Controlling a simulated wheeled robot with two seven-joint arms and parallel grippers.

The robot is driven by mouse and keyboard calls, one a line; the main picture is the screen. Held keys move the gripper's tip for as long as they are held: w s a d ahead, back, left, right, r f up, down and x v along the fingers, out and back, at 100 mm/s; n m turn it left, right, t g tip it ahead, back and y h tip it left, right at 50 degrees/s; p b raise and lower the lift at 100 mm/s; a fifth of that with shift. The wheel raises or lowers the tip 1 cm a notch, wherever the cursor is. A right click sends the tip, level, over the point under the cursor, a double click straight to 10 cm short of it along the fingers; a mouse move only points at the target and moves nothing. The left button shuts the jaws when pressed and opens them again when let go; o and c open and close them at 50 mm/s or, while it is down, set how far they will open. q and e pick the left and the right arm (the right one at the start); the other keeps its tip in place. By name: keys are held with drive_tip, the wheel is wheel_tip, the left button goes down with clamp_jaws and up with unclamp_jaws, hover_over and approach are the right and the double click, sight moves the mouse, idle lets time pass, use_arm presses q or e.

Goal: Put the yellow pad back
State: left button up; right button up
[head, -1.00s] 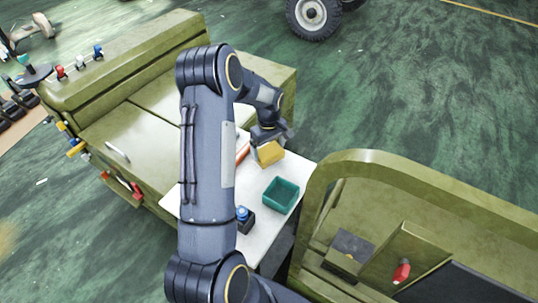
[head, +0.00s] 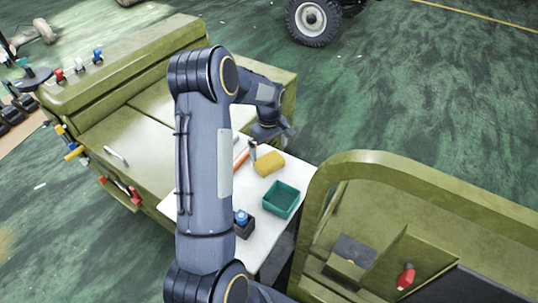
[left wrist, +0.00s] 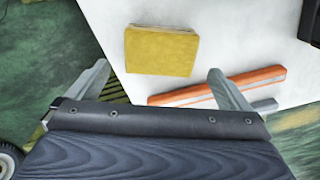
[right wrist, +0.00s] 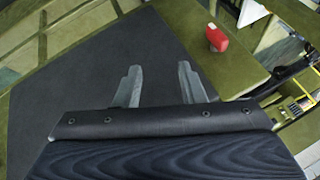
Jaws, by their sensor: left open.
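The yellow pad (head: 269,163) lies on the white tabletop (head: 258,188), above the teal bin in the head view. It also shows in the left wrist view (left wrist: 161,52), flat on the white surface and apart from the fingers. My left gripper (head: 270,143) is open and empty, just beyond the pad in the head view. Its two spread fingers show in the left wrist view (left wrist: 158,75). My right gripper (right wrist: 159,72) shows only in the right wrist view, its fingers apart with nothing between them, over a dark surface.
A teal bin (head: 281,199) and a dark block with a blue top (head: 242,222) stand on the tabletop. An orange bar (left wrist: 232,84) lies beside the pad. An olive chassis (head: 150,130) is at left, and an olive frame (head: 330,190) rises close at right.

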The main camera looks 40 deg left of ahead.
sight(269, 159)
use_arm(q)
wheel_tip(269, 159, up, 8)
drive_tip(key=shift+f, duration=0.25)
drive_tip(key=shift+s+f, duration=0.1)
idle(0.4)
